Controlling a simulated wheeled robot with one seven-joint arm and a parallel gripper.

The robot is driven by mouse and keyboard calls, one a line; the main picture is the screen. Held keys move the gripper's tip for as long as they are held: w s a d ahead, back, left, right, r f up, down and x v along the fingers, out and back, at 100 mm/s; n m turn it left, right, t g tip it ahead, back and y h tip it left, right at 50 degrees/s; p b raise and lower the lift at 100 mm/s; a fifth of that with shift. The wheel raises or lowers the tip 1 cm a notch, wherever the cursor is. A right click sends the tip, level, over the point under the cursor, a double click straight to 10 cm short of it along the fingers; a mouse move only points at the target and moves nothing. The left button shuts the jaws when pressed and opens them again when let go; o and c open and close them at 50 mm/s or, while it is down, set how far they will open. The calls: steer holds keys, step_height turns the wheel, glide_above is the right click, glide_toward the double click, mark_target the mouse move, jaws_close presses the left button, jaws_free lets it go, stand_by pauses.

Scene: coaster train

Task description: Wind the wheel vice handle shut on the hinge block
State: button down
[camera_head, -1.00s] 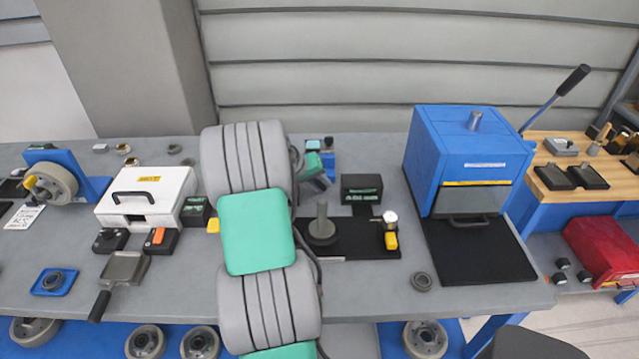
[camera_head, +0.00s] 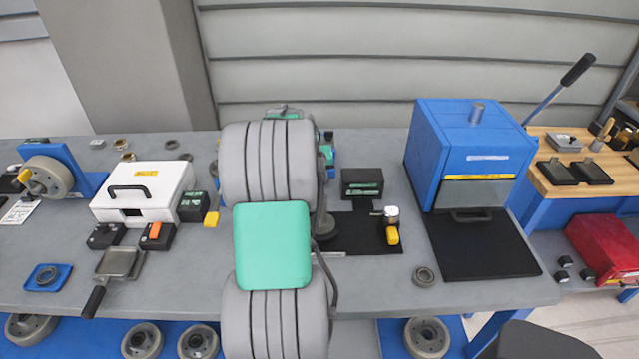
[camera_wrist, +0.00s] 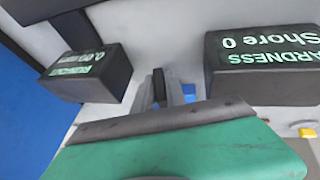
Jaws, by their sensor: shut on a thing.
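My gripper (camera_wrist: 168,88) shows in the wrist view beyond the green wrist cover. Its grey fingers are shut on a narrow dark piece, which I take to be the wheel vice handle (camera_wrist: 159,86). Small blue parts (camera_wrist: 189,92) show just beyond the fingers. In the head view my arm hides the gripper and most of the vice; only a bit of blue and green (camera_head: 329,153) shows at the arm's right edge. I cannot make out the hinge block or how far the jaws are apart.
A black hardness display (camera_head: 362,184) stands right of my arm, and another black display (camera_head: 192,206) left of it. A white case (camera_head: 143,192) and a blue cabinet (camera_head: 468,155) stand farther out. The bench front right of centre is mostly clear.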

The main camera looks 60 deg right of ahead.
steer(key=shift+t+y, duration=0.4)
steer(key=shift+t, duration=0.2)
steer(key=c, duration=1.4)
jaws_free()
steer(key=b+v, duration=0.1)
steer(key=v, duration=0.6)
steer(key=shift+a+r, duration=0.2)
steer(key=shift+r, duration=0.15)
